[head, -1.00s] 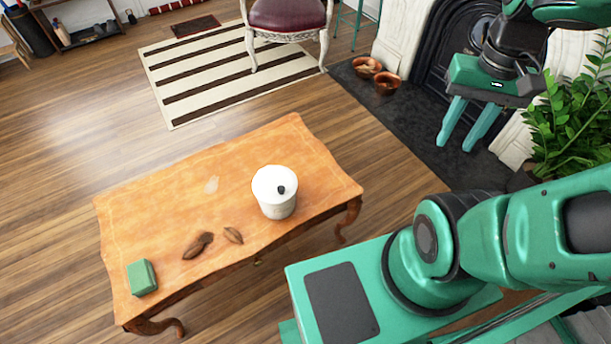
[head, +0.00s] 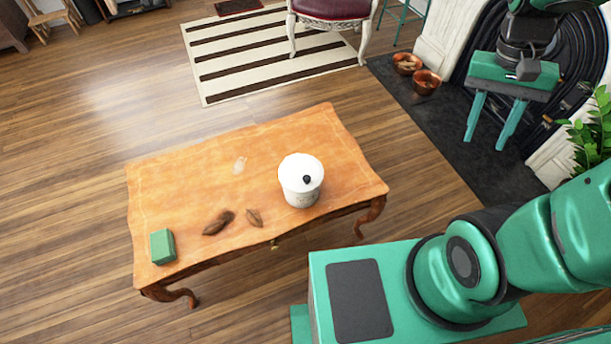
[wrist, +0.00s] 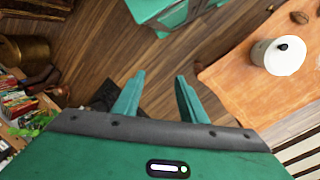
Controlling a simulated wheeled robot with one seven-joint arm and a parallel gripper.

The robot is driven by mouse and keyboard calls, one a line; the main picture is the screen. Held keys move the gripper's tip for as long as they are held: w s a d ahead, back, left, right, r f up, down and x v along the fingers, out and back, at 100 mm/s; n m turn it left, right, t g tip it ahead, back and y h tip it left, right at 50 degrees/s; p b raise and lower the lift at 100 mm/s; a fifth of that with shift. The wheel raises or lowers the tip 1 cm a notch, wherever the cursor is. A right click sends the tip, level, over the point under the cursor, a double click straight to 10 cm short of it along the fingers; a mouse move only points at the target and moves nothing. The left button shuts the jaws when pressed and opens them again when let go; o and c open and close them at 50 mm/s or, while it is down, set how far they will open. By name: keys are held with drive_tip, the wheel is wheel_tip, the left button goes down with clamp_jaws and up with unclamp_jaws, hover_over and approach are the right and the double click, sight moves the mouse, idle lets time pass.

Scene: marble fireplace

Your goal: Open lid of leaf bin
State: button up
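The leaf bin (head: 301,190) is a white round canister with a white lid (head: 296,170) and a small black knob (head: 306,179). It stands upright on the wooden table (head: 185,185), with the lid on. It also shows at the right of the wrist view (wrist: 281,60). My gripper (head: 488,138) is up at the right of the head view, over the dark hearth, well apart from the bin. Its two teal fingers are spread and empty, as the wrist view (wrist: 158,92) also shows.
Brown leaves (head: 218,223) and (head: 254,217) and a green block (head: 162,246) lie on the table. Copper bowls (head: 426,82) sit on the hearth near the fireplace (head: 490,50). A plant (head: 590,135) stands at the right. A chair (head: 333,12) is behind on a striped rug (head: 235,60).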

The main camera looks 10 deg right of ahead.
drive_tip(key=w+a+f+m+g+h, duration=0.1)
drive_tip(key=w+a+f+h, duration=0.3)
drive_tip(key=w+a+f, duration=0.4)
drive_tip(key=t+h, duration=0.7)
drive_tip(key=t, duration=0.1)
hover_over(305, 181)
drive_tip(key=d, duration=0.4)
wheel_tip(305, 181, down, 13)
drive_tip(key=s+a+f+n+t+y, duration=0.1)
drive_tip(key=s+a+f+t, duration=0.6)
drive_tip(key=a+f+t, duration=0.25)
drive_tip(key=x, duration=1)
drive_tip(key=shift+w, duration=0.1)
